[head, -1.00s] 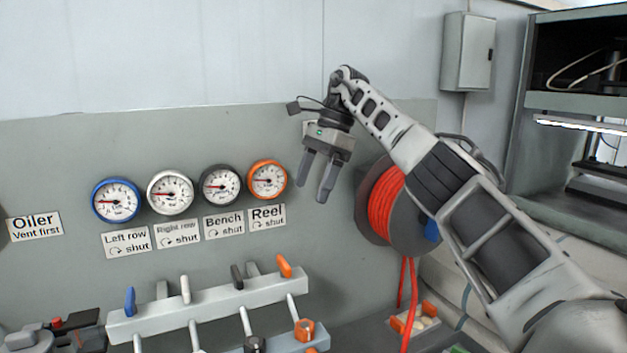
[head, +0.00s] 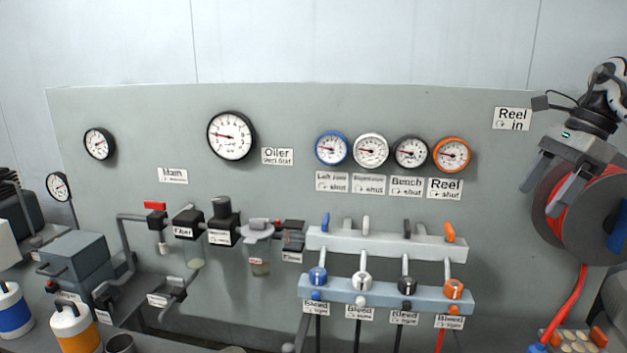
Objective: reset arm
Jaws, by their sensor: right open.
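My right gripper (head: 550,197) is at the right edge of the head view, pointing down, its two fingers apart with nothing between them. It is in front of the left part of the red hose reel (head: 594,200), below the "Reel in" label (head: 512,119). Only the wrist end of my right arm (head: 603,92) shows; the rest is out of frame. My left gripper is not in view.
A grey panel carries a row of small gauges (head: 371,151) above a valve manifold (head: 385,243) with coloured levers. A large gauge (head: 230,135), filter pipework (head: 188,223) and blue and orange canisters (head: 75,328) are to the left. The upper wall is clear.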

